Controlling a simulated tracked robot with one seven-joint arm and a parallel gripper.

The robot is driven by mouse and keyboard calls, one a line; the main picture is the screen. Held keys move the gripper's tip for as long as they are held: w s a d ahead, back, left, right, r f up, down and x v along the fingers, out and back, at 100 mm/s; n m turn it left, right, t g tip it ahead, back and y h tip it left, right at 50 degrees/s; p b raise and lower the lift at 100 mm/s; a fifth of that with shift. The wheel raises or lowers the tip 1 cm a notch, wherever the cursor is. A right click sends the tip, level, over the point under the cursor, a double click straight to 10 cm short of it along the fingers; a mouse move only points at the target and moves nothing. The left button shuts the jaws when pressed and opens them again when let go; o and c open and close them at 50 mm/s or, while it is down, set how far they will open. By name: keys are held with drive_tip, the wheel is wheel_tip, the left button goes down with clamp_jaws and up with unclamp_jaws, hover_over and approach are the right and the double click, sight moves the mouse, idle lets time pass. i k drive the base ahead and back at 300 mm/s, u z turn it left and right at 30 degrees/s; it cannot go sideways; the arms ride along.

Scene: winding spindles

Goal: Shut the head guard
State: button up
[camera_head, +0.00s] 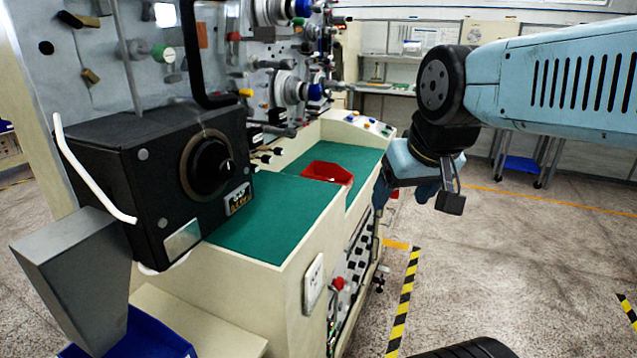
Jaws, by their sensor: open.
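A black-edged frame with rounded lower corners (191,60) stands upright at the top of the winding machine, left of the spindle heads (272,12). It looks like the head guard, and its top is cut off by the picture edge. It seems to stand out from the machine face, but I cannot tell its exact angle. My gripper (382,198) points down by the right side of the machine bench, well right of the frame and apart from it. Its jaws are open, small and partly hidden by its own body. I see nothing between them.
A black control box with a round knob (207,167) stands at the bench's left. A red tray (327,172) lies on the green bench mat (270,214). Blue bins sit at lower left. The floor (540,250) to the right is open, with yellow-black tape.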

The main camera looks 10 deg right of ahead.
sight(187, 13)
drive_tip(key=u, duration=0.65)
drive_tip(key=k, duration=0.95)
drive_tip(key=z, duration=0.5)
